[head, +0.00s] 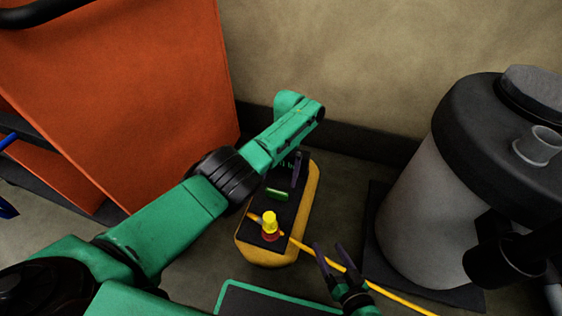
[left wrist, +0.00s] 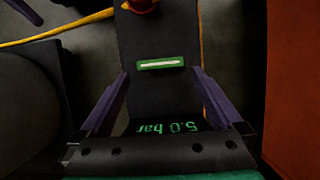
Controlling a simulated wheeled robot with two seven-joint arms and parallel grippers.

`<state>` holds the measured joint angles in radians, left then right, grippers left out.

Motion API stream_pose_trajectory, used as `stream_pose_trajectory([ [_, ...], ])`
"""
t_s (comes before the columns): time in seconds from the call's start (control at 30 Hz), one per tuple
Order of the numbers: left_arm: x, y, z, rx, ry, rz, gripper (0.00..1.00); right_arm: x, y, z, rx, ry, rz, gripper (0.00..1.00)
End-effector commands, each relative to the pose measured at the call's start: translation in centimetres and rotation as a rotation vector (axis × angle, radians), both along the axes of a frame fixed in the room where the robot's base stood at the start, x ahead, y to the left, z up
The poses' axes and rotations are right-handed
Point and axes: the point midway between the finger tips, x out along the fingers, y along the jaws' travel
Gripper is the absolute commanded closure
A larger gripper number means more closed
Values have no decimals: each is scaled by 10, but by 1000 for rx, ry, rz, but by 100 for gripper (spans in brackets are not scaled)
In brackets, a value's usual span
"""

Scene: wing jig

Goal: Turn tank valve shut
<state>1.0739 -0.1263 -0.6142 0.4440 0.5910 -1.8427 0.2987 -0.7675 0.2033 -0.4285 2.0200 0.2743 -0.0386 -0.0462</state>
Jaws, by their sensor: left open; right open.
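The yellow tank (head: 307,200) lies on the floor with a black top panel (head: 259,212). A yellow knob (head: 270,218) on a red base (head: 270,236) stands at the panel's near end. Part of the red base shows at the top edge of the left wrist view (left wrist: 141,5). A green bar (head: 278,194) lies across the panel and has a pale stripe in the left wrist view (left wrist: 160,64). My left gripper (head: 291,168) is open above the panel's far part. The panel's display (left wrist: 167,127) reads 5.0 bar, upside down. My right gripper (head: 335,252) is open, right of the tank.
A yellow hose (head: 398,299) runs from the tank to the lower right, past my right gripper. A large grey drum with a black top (head: 425,220) stands on the right. An orange cabinet (head: 130,80) stands at left. The wall (head: 380,60) is behind.

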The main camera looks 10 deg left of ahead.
Motion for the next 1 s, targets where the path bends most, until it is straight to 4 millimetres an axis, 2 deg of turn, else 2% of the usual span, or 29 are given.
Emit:
stream_pose_trajectory([
  [0.03,6,-1,9,0,-3,0,0,-2,0,-8,0,3,-1,24],
  [0.07,6,-1,11,0,-2,0,0,3,-1,-6,2,-19,-6,24],
  [0.1,9,-1,16,1,-3,0,0,20,-2,7,10,-78,-17,24],
  [0.2,13,-1,28,-1,-1,-1,0,45,-3,33,28,-181,-38,24],
  [0.5,15,-1,35,0,1,0,0,93,-7,113,64,-426,-76,24],
  [0.8,18,-2,42,0,0,0,0,121,-15,200,108,-685,-113,24],
  [1.0,20,-2,47,0,0,-1,0,127,-21,258,139,-854,-137,24],
])
